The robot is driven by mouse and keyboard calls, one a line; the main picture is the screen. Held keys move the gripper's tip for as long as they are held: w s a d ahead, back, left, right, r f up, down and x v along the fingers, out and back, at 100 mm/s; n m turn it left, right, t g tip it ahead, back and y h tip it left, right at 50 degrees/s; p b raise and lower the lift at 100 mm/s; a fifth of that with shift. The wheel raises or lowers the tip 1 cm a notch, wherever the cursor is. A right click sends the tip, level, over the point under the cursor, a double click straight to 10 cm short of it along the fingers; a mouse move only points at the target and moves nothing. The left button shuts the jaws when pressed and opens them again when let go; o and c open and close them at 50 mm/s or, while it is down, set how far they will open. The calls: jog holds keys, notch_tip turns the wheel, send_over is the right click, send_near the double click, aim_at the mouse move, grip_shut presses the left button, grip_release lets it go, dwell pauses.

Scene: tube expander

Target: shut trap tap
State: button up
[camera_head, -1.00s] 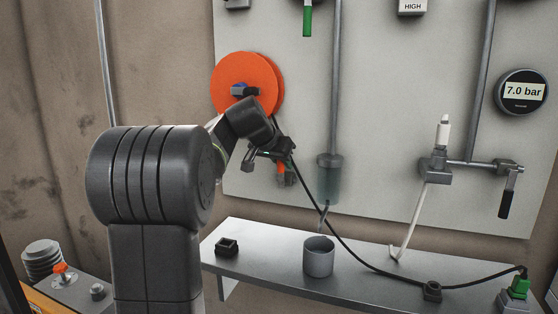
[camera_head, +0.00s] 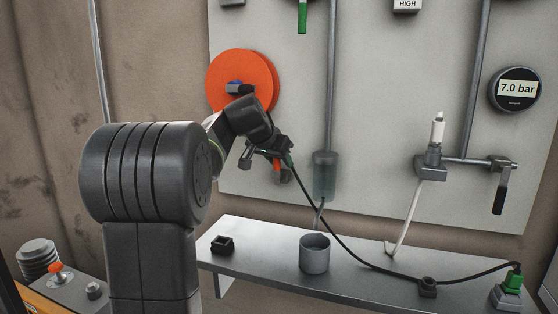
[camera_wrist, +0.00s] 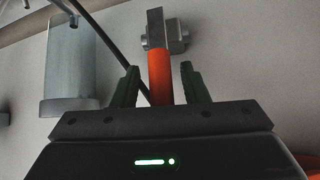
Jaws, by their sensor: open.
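The tap has an orange lever (camera_head: 277,165) and a small grey body (camera_head: 286,177), on the panel left of the clear trap cylinder (camera_head: 324,176). My gripper (camera_head: 270,156) is at the lever and covers part of it in the head view. In the wrist view the lever (camera_wrist: 160,76) stands between the two green fingers (camera_wrist: 160,86) of my open gripper, with a gap on both sides. The grey tap body (camera_wrist: 165,36) lies beyond the fingertips, and the trap (camera_wrist: 71,62) is to the left. The gripper hides the lever's near end.
A black cable (camera_head: 345,246) runs past the trap to a green plug (camera_head: 513,281). Below is a shelf (camera_head: 262,262) with a grey cup (camera_head: 314,254).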

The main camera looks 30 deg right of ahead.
jog(key=v, duration=1.3)
jog(key=shift+s+a+r, duration=0.15)
jog(key=shift+a+r, duration=0.05)
jog(key=shift+r, duration=0.15)
jog(key=x, duration=1.3)
jog(key=shift+w+d+f, duration=0.15)
jog(key=shift+w+f, duration=0.05)
jog(key=shift+f, duration=0.15)
jog(key=shift+w+f, duration=0.1)
jog(key=shift+w, duration=0.05)
jog(key=shift+w+a+n+g+h+b, duration=0.2)
jog(key=shift+n+g+h+b, duration=0.1)
jog(key=shift+g, duration=0.1)
dwell(0.7)
dwell(0.4)
